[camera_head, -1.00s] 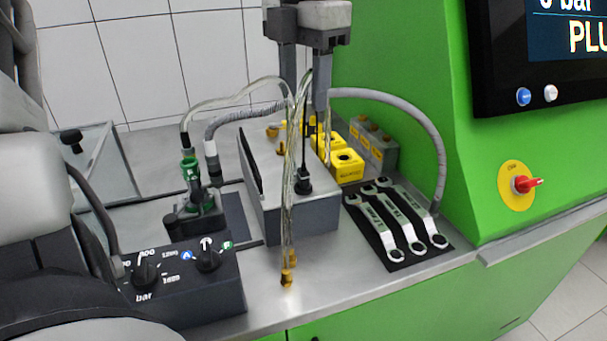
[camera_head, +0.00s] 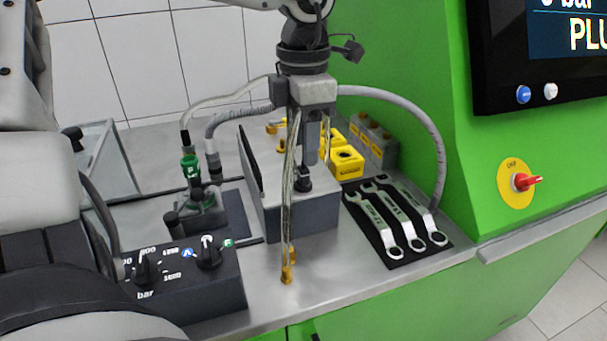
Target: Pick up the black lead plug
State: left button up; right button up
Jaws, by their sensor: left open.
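The black lead plug (camera_head: 304,182) stands upright on top of the grey box (camera_head: 306,218), near its front edge. My left gripper (camera_head: 304,158) points straight down just above the plug, with its fingers open. The near finger and the clear hose in front hide part of the gap between the fingers. I cannot tell whether the fingers touch the plug. My right gripper is not in view.
Clear hoses with brass ends (camera_head: 287,274) hang in front of the box. Yellow blocks (camera_head: 346,161) and wrenches on a black mat (camera_head: 399,250) lie to the right. A black knob panel (camera_head: 190,280) and a green-capped fitting (camera_head: 190,168) are left.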

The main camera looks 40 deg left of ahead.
aim_at(303, 168)
pick_arm(q)
notch_tip(303, 168, down, 5)
jog(key=shift+a+r+p, duration=0.1)
jog(key=shift+r+p, duration=0.1)
jog(key=shift+p, duration=0.3)
jog(key=shift+f, duration=0.25)
grip_shut()
jog(key=shift+w, duration=0.1)
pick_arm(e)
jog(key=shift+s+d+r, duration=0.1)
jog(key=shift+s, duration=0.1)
pick_arm(q)
jog(key=shift+r, duration=0.1)
